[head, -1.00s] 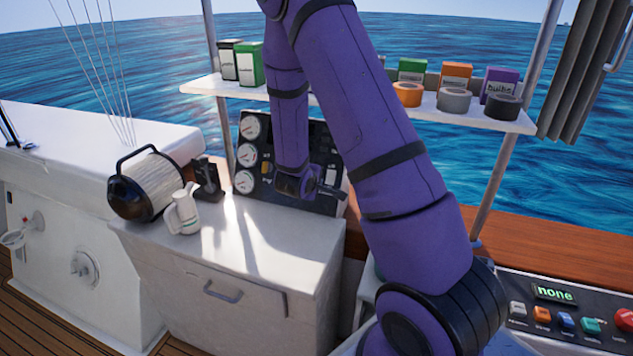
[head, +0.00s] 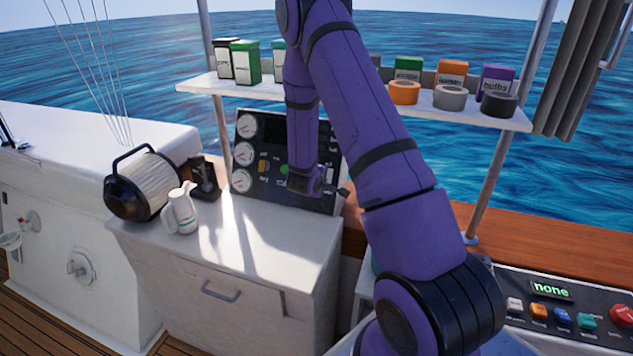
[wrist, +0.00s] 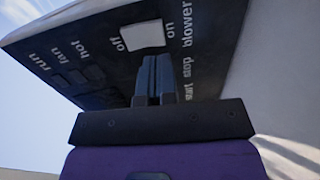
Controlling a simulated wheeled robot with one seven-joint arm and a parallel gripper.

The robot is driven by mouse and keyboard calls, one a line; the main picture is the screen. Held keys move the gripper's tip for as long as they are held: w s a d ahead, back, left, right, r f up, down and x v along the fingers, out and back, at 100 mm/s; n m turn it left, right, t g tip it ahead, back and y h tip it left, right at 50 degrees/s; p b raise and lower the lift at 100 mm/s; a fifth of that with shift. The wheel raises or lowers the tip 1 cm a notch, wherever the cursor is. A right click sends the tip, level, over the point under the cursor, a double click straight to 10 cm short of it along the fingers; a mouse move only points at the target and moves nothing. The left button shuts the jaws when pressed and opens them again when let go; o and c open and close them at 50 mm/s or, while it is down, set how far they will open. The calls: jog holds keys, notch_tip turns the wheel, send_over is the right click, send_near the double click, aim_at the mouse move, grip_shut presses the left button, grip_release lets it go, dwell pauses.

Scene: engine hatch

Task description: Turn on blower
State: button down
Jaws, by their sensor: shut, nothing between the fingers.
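The dark control panel (head: 262,188) stands upright at the back of the white cabinet, partly hidden by my arm. In the wrist view the panel (wrist: 95,50) carries the words run, fan, hot, off, on, blower, start and stop. A white blower switch (wrist: 142,35) sits between "off" and "on". My gripper (wrist: 152,62) is shut and empty, its fingertips close below the switch in that view. I cannot tell whether they touch it. In the head view my gripper (head: 343,191) is at the panel's lower right.
A shelf (head: 225,88) with boxes and tape rolls is above the panel. A button console (head: 560,318) is at lower right. The cabinet's middle top is clear.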

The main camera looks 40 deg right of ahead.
aim_at(328, 176)
jog(key=shift+x, duration=2.45)
jog(key=shift+d+f, duration=0.15)
jog(key=shift+f, duration=0.05)
jog(key=shift+r, duration=0.2)
jog(key=shift+r, duration=0.65)
